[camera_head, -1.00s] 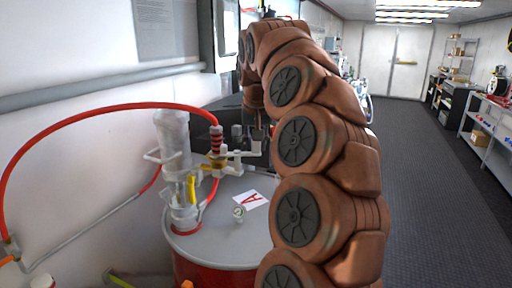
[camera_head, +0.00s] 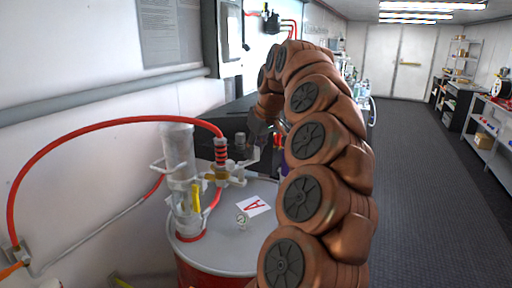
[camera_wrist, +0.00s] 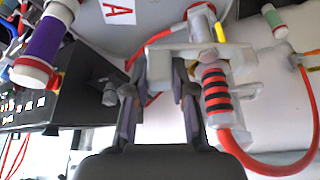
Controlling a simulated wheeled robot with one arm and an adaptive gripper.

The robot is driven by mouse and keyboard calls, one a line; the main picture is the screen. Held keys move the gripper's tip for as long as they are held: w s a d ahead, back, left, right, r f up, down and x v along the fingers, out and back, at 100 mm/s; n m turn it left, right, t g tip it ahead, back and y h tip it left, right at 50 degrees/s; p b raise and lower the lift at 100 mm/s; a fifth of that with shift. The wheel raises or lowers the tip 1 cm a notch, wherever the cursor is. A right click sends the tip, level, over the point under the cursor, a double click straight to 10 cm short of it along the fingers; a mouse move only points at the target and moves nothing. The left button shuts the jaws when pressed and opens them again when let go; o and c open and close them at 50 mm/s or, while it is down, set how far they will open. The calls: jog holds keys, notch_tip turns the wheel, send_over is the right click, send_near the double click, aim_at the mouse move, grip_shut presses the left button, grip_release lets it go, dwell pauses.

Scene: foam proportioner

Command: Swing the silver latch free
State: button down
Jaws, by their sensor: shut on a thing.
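The silver latch (camera_wrist: 160,56) is a pale grey bar on the bracket beside the red-and-black ribbed hose fitting (camera_wrist: 215,93). My gripper (camera_wrist: 160,72) is shut on the latch in the wrist view, its two dark fingers reaching up to it. Part of the latch is hidden behind the fingers. In the head view, my gripper (camera_head: 255,145) is small, at the right of the fitting (camera_head: 220,152) above the drum lid, with its tips partly hidden. The clear cylinder (camera_head: 180,165) of the proportioner stands upright left of the fitting.
A red drum (camera_head: 205,270) with a grey lid carries the device, a small gauge (camera_head: 242,219) and a card marked A (camera_head: 254,204). A purple cylinder (camera_wrist: 45,42) and black box (camera_wrist: 75,90) are left in the wrist view.

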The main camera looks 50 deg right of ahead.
dwell(0.5)
jog(key=c, duration=1)
grip_release()
jog(key=shift+o, duration=0.2)
jog(key=v, duration=0.7)
jog(key=shift+r, duration=0.25)
